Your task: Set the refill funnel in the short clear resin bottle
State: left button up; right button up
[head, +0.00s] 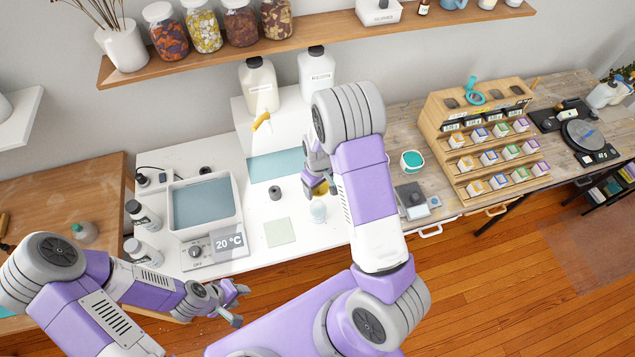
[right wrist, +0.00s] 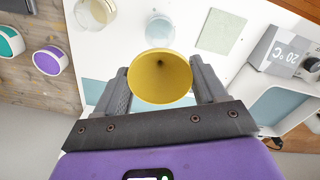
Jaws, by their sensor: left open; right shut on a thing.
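The yellow refill funnel (right wrist: 160,76) is held between the fingers of my right gripper (right wrist: 160,88), its wide mouth facing the wrist camera. In the head view, part of the funnel (head: 321,188) shows beside my right gripper (head: 317,185), partly covered by my arm. A short clear bottle (head: 318,211) stands on the white worktop just in front of the funnel. It also shows in the right wrist view (right wrist: 145,25), apart from the funnel. The funnel's spout is hidden. My left gripper (head: 235,305) is open and empty, low near the worktop's front edge.
A clear jar (right wrist: 97,12) stands beside the bottle. A pale green mat (head: 280,232), a dark grey cap-like piece (head: 275,193) and a basin (head: 240,215) with a 20 °C display (head: 229,241) lie to the left. White jugs (head: 260,88) stand behind.

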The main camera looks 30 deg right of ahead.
aim_at(318, 192)
jog(key=shift+f+b, duration=1.9)
jog(key=shift+f, duration=0.2)
jog(key=shift+f, duration=0.1)
jog(key=shift+f+b, duration=1.55)
jog(key=o, duration=1.1)
jog(key=shift+c, duration=0.2)
jog(key=shift+r, duration=3.85)
